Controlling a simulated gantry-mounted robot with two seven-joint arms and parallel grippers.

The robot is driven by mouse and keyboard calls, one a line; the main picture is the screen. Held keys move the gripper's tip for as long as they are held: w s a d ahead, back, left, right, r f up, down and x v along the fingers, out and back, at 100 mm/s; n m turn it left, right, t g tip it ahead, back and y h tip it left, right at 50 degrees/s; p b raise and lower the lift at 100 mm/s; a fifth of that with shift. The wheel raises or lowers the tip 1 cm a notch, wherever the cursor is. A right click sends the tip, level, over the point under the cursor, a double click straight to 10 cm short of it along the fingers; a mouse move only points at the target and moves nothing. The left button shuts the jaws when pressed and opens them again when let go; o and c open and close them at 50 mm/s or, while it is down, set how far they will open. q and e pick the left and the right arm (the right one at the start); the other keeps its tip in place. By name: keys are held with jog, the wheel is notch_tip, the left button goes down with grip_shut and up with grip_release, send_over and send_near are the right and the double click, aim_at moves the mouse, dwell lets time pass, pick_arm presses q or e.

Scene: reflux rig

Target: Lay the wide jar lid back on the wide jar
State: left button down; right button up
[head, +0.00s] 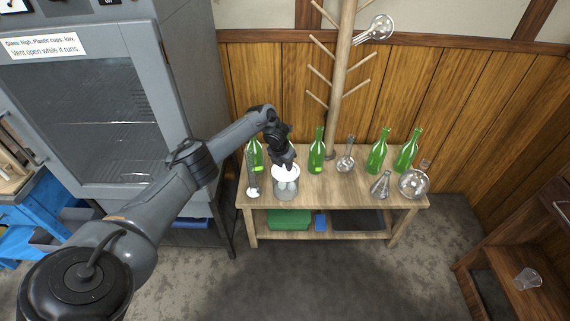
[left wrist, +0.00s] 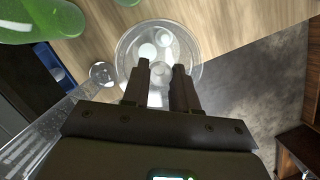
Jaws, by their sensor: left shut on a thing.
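The wide jar (head: 286,189) is a clear glass cylinder near the front left of the wooden bench. My left gripper (head: 285,164) points down just above the jar's mouth. In the left wrist view my left gripper (left wrist: 160,80) is shut on the knob of the wide jar lid (left wrist: 186,42), a clear round disc. The lid and the jar overlap in that view, with pale round shapes showing through the glass. I cannot tell whether the lid touches the jar's rim. My right gripper is not in view.
Green bottles (head: 316,152) stand along the bench (head: 335,190). A slim glass vessel (head: 253,184) stands just left of the jar. A conical flask (head: 381,186) and a round flask (head: 413,183) are at the right. A wooden drying rack (head: 341,75) rises behind.

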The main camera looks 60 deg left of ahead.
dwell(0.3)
pick_arm(q)
jog(key=c, duration=0.8)
grip_release()
jog(key=shift+r+p, duration=0.35)
notch_tip(320, 180, up, 8)
jog(key=p, duration=0.7)
jog(key=shift+r, duration=0.15)
